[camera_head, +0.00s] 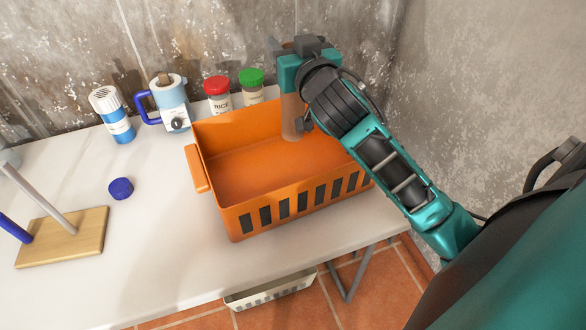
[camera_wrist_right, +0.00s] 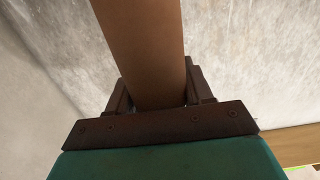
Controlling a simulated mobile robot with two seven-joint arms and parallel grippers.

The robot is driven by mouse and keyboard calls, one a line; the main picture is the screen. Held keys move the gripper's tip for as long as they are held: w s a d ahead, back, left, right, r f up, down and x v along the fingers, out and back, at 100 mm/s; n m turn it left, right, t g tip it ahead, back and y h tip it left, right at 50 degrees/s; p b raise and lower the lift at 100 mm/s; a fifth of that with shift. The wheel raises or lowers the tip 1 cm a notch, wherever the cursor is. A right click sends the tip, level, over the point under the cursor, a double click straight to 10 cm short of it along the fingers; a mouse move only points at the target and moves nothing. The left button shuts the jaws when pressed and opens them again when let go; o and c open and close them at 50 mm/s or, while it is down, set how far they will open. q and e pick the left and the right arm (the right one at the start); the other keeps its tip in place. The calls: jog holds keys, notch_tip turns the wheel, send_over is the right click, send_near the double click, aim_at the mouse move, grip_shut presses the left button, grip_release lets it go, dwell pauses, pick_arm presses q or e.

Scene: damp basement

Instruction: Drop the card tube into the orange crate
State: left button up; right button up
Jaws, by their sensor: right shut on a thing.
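The card tube (camera_head: 292,118) is a plain brown cylinder, held roughly upright at the back right part of the orange crate (camera_head: 300,202). Its lower end is within the crate's outline; I cannot tell whether it touches the crate floor. My right gripper (camera_head: 294,50) is shut on the upper part of the tube, above the crate's back wall. In the right wrist view the tube (camera_wrist_right: 143,45) runs between the two dark fingers (camera_wrist_right: 152,88). The crate has slotted sides and its visible floor is bare. My left gripper is not in view.
Behind the crate stand a red-lidded jar (camera_head: 217,95), a green-lidded jar (camera_head: 251,86), a blue-handled white appliance (camera_head: 171,103) and a blue-and-white shaker (camera_head: 112,114). A blue cap (camera_head: 121,188) and a wooden base with a rod (camera_head: 75,240) are left on the white table (camera_head: 150,260).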

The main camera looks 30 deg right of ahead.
notch_tip(320, 180, down, 4)
jog(key=b, duration=0.2)
jog(key=shift+r+b, duration=0.2)
jog(key=shift+b, duration=0.1)
jog(key=o, duration=1.3)
jog(key=shift+o, duration=0.2)
jog(key=p+v, duration=0.4)
jog(key=v, duration=0.8)
jog(key=shift+s, duration=0.45)
